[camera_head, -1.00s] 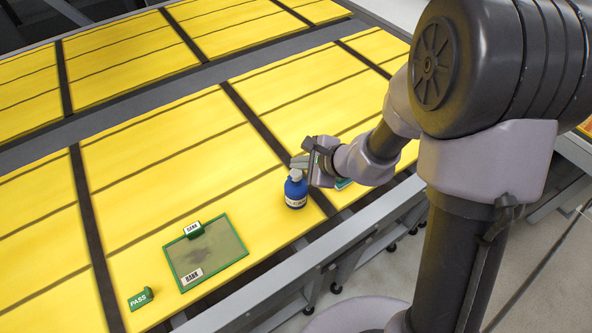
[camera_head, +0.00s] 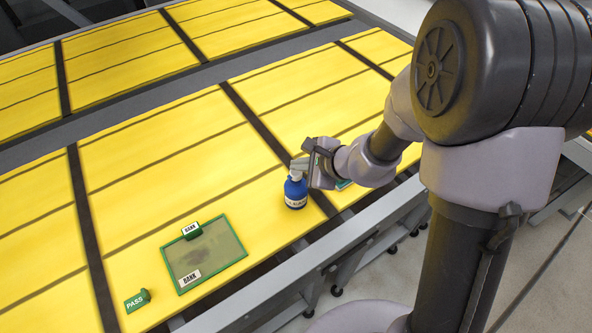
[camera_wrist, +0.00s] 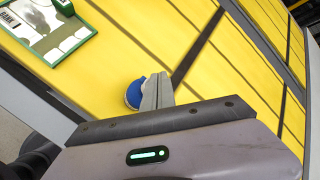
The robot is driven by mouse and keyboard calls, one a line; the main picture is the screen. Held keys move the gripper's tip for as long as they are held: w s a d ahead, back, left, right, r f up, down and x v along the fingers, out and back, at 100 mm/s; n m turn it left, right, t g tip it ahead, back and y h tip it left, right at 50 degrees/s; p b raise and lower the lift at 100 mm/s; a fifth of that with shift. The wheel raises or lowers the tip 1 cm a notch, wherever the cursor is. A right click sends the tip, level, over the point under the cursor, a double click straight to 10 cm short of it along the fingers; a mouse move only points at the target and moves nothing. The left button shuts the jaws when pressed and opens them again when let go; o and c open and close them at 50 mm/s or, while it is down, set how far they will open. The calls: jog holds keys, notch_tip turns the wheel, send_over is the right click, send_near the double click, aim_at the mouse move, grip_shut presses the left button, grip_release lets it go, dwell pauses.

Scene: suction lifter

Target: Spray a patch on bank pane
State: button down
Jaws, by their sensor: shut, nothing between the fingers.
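A blue spray bottle (camera_head: 296,192) with a white label and pale top stands upright on the yellow surface. My gripper (camera_head: 299,164) is right at its top, with the fingers shut. In the wrist view, the grey fingers (camera_wrist: 158,92) are closed together and cover part of the blue bottle (camera_wrist: 134,95); whether they touch it I cannot tell. The bank pane (camera_head: 218,265), a greyish sheet in a green frame labelled BANK, lies left of the bottle. A dark smudge shows on it. The pane also shows at the upper left of the wrist view (camera_wrist: 40,42).
A green and white tag (camera_head: 191,230) stands at the pane's far edge. A green PASS marker (camera_head: 137,300) sits left of the pane. A green item (camera_head: 343,184) is partly hidden behind my gripper. A grey rail (camera_head: 270,290) edges the yellow surface, which is clear beyond the bottle.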

aim_at(299, 174)
jog(key=shift+f+b, duration=0.6)
jog(key=shift+b, duration=0.1)
dwell(0.5)
jog(key=shift+r, duration=0.15)
jog(key=shift+r+p, duration=0.8)
jog(key=shift+r, duration=0.2)
notch_tip(299, 174, up, 6)
jog(key=p, duration=0.4)
dwell(1.8)
